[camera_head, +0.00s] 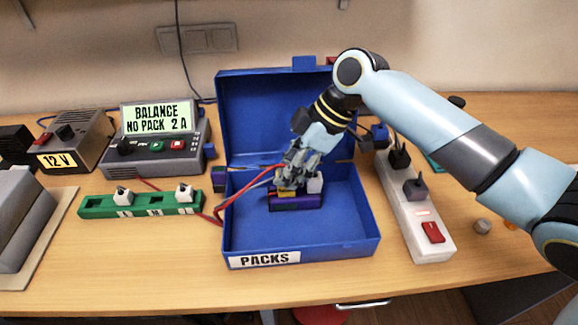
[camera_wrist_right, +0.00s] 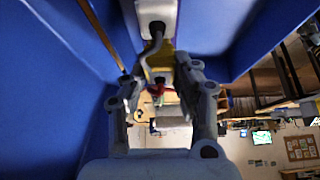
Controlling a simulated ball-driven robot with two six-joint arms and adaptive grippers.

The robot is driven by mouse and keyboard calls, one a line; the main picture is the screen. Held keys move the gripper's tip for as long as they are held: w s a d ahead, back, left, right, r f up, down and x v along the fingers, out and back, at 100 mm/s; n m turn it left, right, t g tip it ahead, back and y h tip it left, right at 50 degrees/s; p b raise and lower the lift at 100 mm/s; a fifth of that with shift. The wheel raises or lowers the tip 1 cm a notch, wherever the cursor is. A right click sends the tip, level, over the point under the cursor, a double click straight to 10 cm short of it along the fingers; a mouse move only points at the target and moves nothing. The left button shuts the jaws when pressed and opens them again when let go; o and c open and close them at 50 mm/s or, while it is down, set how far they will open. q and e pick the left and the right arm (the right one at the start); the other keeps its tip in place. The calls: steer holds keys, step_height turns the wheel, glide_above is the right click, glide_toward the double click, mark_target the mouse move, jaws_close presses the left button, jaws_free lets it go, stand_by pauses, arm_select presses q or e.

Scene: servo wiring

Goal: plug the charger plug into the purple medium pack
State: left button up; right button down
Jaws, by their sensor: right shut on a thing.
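The purple pack (camera_head: 297,203) lies in the open blue case, under my right gripper. My right gripper (camera_head: 289,182) is shut on the yellow charger plug (camera_head: 285,193), close above the pack's left part. The yellow plug also shows between the fingers (camera_wrist_right: 160,82) in the right wrist view. Red and blue-grey leads run from the plug to the left. The fingers hide part of the plug, and I cannot tell whether it is seated in the pack. A white connector (camera_head: 315,184) is on the pack's right end. My left gripper is not in view.
The blue case (camera_head: 350,240) has low walls and a raised lid behind. The charger (camera_head: 160,150) reads "BALANCE NO PACK 2 A". A green board (camera_head: 98,206) lies left of the case, a white power strip (camera_head: 406,212) right. The case floor before the pack is clear.

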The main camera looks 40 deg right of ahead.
steer(key=shift+f+b, duration=0.35)
steer(key=shift+f, duration=0.2)
steer(key=c, duration=0.9)
jaws_free()
steer(key=v, duration=1.2)
